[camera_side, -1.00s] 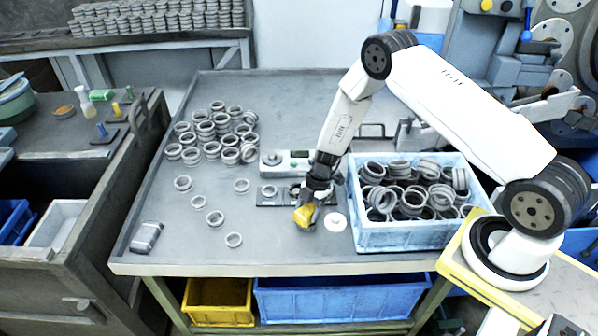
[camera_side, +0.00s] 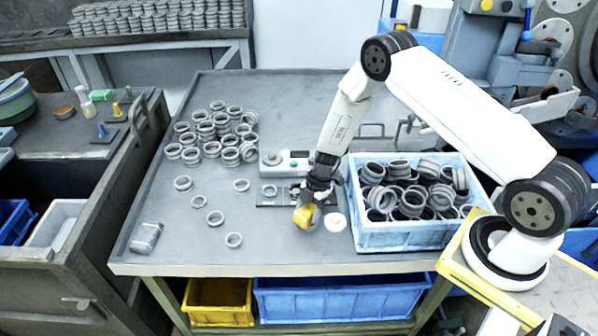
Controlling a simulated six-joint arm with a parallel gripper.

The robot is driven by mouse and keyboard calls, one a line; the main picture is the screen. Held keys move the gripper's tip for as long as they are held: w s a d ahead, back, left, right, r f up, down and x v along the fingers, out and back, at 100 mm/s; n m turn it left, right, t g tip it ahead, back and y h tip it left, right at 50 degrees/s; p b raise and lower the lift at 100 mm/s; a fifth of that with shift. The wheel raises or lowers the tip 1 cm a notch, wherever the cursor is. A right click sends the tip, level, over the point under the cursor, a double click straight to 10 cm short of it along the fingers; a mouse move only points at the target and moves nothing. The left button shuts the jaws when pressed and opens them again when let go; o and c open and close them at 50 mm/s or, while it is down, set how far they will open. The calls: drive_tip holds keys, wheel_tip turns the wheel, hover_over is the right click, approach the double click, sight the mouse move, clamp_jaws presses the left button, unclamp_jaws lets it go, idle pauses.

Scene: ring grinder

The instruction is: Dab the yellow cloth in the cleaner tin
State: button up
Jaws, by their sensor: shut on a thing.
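My gripper (camera_side: 312,200) points down over the front middle of the grey table, shut on the yellow cloth (camera_side: 304,218). The cloth is bunched below the fingers, at or just above the table top; I cannot tell if it touches. A small round white thing (camera_side: 335,222) lies on the table just right of the cloth, apart from it. A small round tin with orange-brown contents (camera_side: 64,112) stands on the dark cabinet at the far left. I cannot tell for sure which of these two is the cleaner tin.
A light blue crate (camera_side: 400,236) full of grey rings stands close to the right of my gripper. A dark fixture strip (camera_side: 268,201) and a grey gauge (camera_side: 296,160) lie behind it. Loose rings (camera_side: 214,136) heap at the back left.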

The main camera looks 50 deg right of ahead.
sight(308, 209)
drive_tip(key=shift+f, duration=0.55)
idle(1.7)
drive_tip(key=shift+r, duration=0.15)
drive_tip(key=shift+r, duration=3.4)
drive_tip(key=shift+d+r+m+t, duration=0.3)
drive_tip(key=shift+r+m, duration=0.3)
drive_tip(key=shift+r, duration=0.25)
drive_tip(key=s+d+r+m+t+h, duration=0.2)
drive_tip(key=r+m, duration=0.6)
drive_tip(key=s+d+r+m+t+h, duration=0.2)
drive_tip(key=r+m, duration=0.6)
drive_tip(key=shift+s+d+r, duration=0.25)
drive_tip(key=shift+s+d, duration=0.1)
drive_tip(key=shift+r+m, duration=0.1)
drive_tip(key=shift+m, duration=0.2)
